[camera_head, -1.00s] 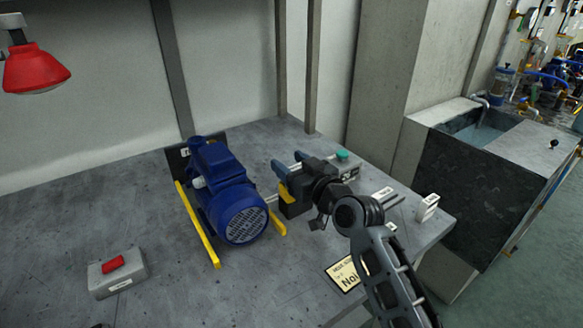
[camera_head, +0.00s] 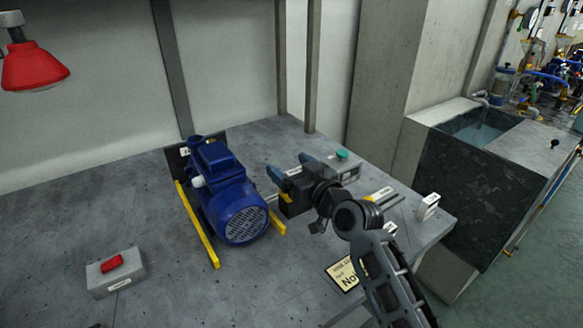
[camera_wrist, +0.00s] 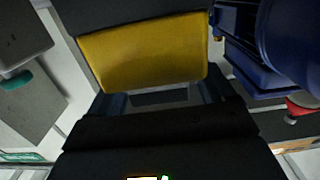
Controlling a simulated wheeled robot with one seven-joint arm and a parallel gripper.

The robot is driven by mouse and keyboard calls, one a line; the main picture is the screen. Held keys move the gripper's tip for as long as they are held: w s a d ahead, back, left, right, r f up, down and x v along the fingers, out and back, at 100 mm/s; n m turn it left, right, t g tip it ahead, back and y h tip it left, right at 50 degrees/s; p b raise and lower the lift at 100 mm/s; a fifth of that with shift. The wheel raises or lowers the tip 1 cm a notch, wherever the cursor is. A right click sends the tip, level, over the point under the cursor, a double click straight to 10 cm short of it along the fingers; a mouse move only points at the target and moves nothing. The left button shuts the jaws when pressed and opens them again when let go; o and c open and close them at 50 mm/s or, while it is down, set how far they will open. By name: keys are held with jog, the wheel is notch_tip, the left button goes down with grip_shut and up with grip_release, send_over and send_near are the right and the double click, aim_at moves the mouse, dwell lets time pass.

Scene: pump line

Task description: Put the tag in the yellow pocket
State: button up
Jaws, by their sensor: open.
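My gripper (camera_head: 295,173) is above the bench, right of the blue pump, with its blue fingers apart. I see nothing held between them. A yellow panel (camera_wrist: 150,52) fills the upper middle of the wrist view, close to the camera. A small yellow patch (camera_head: 286,197) shows beside the gripper's dark body in the head view. I cannot tell if this yellow is the pocket or part of the gripper. I cannot single out the tag with certainty. A cream sign with black text (camera_head: 345,274) lies at the bench's front edge, partly hidden by my arm.
The blue pump (camera_head: 225,190) stands on yellow rails left of my gripper. A grey box with a green button (camera_head: 342,156) is just behind it. A white labelled block (camera_head: 428,207) stands at the right edge. A red-switch box (camera_head: 115,272) sits front left.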

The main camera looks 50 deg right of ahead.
jog(key=shift+r, duration=0.2)
jog(key=shift+s+a+f, duration=0.1)
jog(key=shift+s, duration=0.15)
jog(key=b+v, duration=0.1)
jog(key=v, duration=1)
jog(key=shift+s+b, duration=0.2)
jog(key=shift+b, duration=0.2)
jog(key=shift+a, duration=0.1)
